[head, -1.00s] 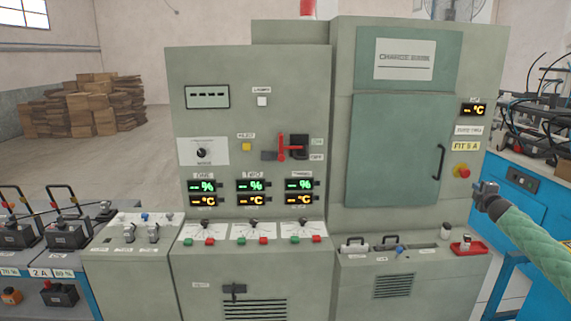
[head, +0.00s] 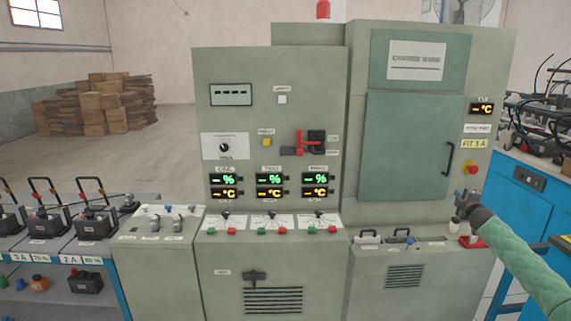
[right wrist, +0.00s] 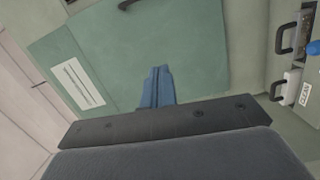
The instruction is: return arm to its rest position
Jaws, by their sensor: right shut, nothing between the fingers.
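My right gripper (head: 463,200) is in front of the right side of the grey-green machine (head: 480,60) in the head view. Its green-sleeved arm comes in from the lower right. In the right wrist view its blue fingers (right wrist: 157,88) are together and empty, with the green cabinet door behind them. The door (head: 405,145) is shut, with a dark handle (head: 449,158) at its right edge. The gripper is below and right of the handle, and it seems to hold nothing. My left gripper is not in view.
Below the door, a ledge carries black handles (head: 400,235) and a red tray (head: 473,241) close to my right gripper. A blue cabinet (head: 520,200) stands at the right. Batteries (head: 45,222) line a shelf at the left. Cardboard boxes (head: 95,103) are stacked at the back.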

